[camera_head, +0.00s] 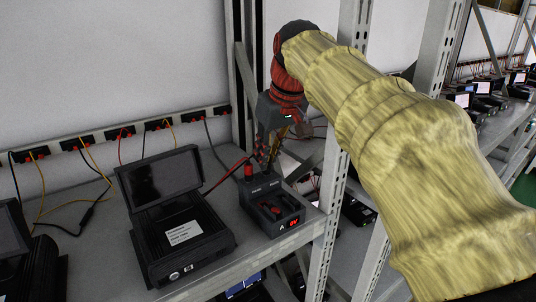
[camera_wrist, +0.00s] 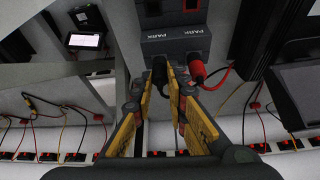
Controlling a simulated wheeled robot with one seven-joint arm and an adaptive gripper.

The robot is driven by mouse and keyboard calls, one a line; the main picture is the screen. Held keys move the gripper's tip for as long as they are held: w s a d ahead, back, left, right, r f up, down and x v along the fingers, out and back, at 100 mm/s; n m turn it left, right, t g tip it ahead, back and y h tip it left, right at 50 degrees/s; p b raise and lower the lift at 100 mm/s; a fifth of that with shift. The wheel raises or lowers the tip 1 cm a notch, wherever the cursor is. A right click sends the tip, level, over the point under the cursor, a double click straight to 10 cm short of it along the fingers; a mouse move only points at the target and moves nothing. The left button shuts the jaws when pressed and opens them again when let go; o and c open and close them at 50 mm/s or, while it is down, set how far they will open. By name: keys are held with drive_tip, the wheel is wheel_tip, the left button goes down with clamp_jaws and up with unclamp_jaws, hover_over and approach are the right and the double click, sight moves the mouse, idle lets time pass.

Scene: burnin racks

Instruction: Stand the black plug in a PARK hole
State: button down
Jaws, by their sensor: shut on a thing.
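My gripper (camera_head: 270,160) points down at the back edge of a small dark box (camera_head: 262,222) on the shelf. In the wrist view its yellow-sided fingers (camera_wrist: 168,72) are closed around the black plug (camera_wrist: 160,73), of which only a dark part shows between the tips. The tips are close to the box face with two PARK labels (camera_wrist: 187,33). Whether the plug touches or enters a hole is hidden by the fingers. A red plug (camera_wrist: 196,70) with a red cable stands at one PARK place, beside the fingers; it also shows in the head view (camera_head: 248,171).
A black instrument with a tilted screen (camera_head: 160,178) stands left of the box. A perforated rack post (camera_head: 330,205) rises close to its right. Sockets with hanging cables (camera_head: 120,132) line the wall behind.

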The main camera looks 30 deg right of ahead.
drive_tip(key=c, duration=1.7)
unclamp_jaws()
drive_tip(key=shift+o, duration=1)
drive_tip(key=shift+o, duration=1)
drive_tip(key=shift+r+p, duration=2.25)
drive_tip(key=shift+r, duration=0.55)
